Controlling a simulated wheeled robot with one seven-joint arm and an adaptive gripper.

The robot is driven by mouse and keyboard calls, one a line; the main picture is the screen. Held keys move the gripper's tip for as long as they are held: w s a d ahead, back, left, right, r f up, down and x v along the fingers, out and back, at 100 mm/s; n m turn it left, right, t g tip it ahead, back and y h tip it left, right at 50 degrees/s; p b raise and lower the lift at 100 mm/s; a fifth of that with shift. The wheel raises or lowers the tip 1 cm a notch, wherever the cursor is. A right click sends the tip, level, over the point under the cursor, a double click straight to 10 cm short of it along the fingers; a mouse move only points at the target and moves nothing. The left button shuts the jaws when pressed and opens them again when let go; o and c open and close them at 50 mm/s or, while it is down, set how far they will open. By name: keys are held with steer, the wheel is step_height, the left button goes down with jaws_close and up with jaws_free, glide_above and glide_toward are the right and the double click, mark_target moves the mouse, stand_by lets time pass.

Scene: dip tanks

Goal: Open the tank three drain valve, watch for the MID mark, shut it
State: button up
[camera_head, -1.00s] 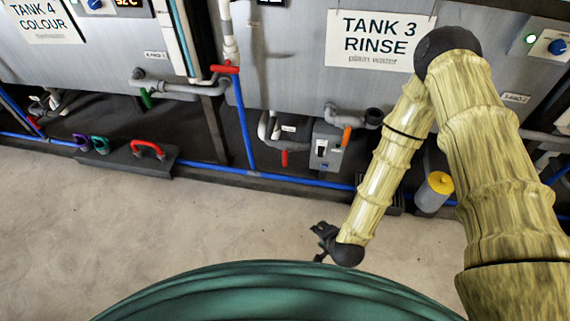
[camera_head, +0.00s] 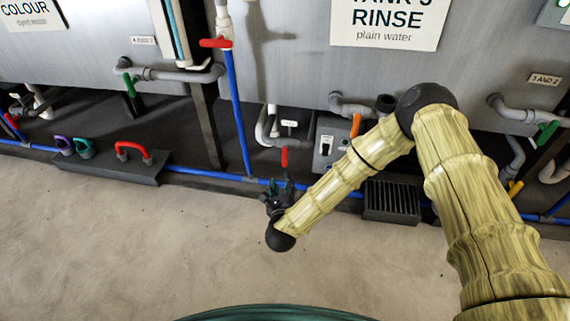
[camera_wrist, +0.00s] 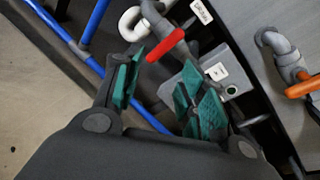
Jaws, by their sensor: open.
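Tank three (camera_head: 300,60) is a grey metal wall with a "RINSE, plain water" sign (camera_head: 388,22). In the wrist view the red handle (camera_wrist: 165,44) shows just beyond the fingertips. My gripper (camera_head: 282,187) is below the handle in the head view, open and empty. In the wrist view its green-padded fingers (camera_wrist: 158,88) are spread, with the handle past the gap, apparently not between the pads. I see no MID mark.
An orange-handled valve (camera_head: 355,124) and a grey switch box (camera_head: 327,140) are right of the red handle. A red lever (camera_head: 216,42) tops a blue pipe (camera_head: 238,110). A block with a red handle (camera_head: 133,152) lies left. A dark grate (camera_head: 391,201) is right. The floor in front is clear.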

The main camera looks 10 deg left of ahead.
mark_target(284, 155)
steer(key=w+m+h+b, duration=0.1)
steer(key=w+m+b, duration=0.1)
steer(key=w, duration=0.3)
steer(key=w+m+t+h+b, duration=0.1)
steer(key=w+m+b, duration=0.2)
steer(key=w+b, duration=0.1)
steer(key=w+m+t+b, duration=0.1)
steer(key=w+m+b, duration=0.1)
steer(key=w, duration=0.4)
steer(key=shift+w+a+f+m+h+b, duration=0.3)
steer(key=shift+a+m+h+b, duration=0.1)
steer(key=shift+b, duration=0.45)
jaws_close()
